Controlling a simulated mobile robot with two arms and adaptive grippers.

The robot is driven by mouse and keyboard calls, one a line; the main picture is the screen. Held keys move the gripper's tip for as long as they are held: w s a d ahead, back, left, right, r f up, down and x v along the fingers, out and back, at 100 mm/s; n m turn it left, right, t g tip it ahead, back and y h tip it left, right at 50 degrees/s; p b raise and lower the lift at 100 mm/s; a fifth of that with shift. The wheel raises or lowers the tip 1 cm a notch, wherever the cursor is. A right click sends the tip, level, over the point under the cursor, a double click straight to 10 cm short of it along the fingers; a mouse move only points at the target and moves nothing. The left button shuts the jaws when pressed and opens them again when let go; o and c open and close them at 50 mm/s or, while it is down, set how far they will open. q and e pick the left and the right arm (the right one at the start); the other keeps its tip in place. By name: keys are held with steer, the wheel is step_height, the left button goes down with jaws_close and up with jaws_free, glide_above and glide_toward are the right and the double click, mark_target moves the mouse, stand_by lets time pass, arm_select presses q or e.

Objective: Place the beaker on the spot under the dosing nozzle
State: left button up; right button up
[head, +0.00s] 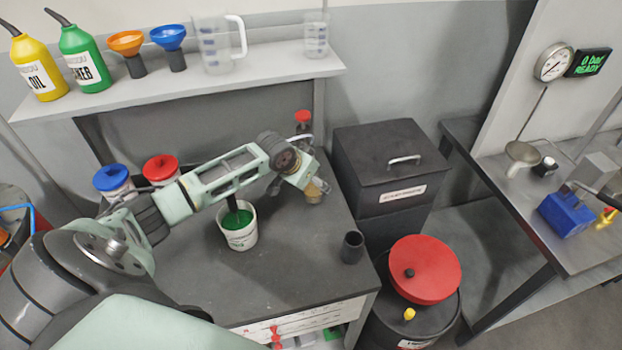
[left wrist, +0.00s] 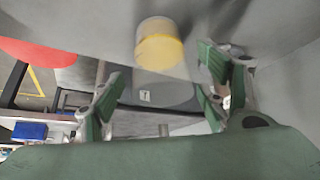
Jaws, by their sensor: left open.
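A small clear beaker with amber-yellow contents (left wrist: 160,45) stands on the dark table between and just beyond the fingertips of my left gripper (left wrist: 163,78) in the left wrist view. The fingers are spread, with a gap on each side of the beaker. In the head view the beaker (head: 315,192) shows at the end of my left arm, partly covered by the left gripper (head: 302,180). A red-topped fitting (head: 303,118) stands at the back of the table behind the gripper; I cannot tell whether it is the dosing nozzle. The spot is hidden or cannot be made out.
A white tub of green stuff (head: 238,228) stands under my forearm. A dark cup (head: 352,247) stands near the table's right edge (head: 368,285). Blue-lidded (head: 112,180) and red-lidded (head: 161,168) tubs stand at left. A black bin (head: 390,165) stands right of the table.

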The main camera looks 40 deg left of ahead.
arm_select(q)
steer(key=b+v, duration=0.2)
steer(key=v, duration=1)
steer(key=shift+r, duration=0.15)
stand_by(1.1)
stand_by(0.4)
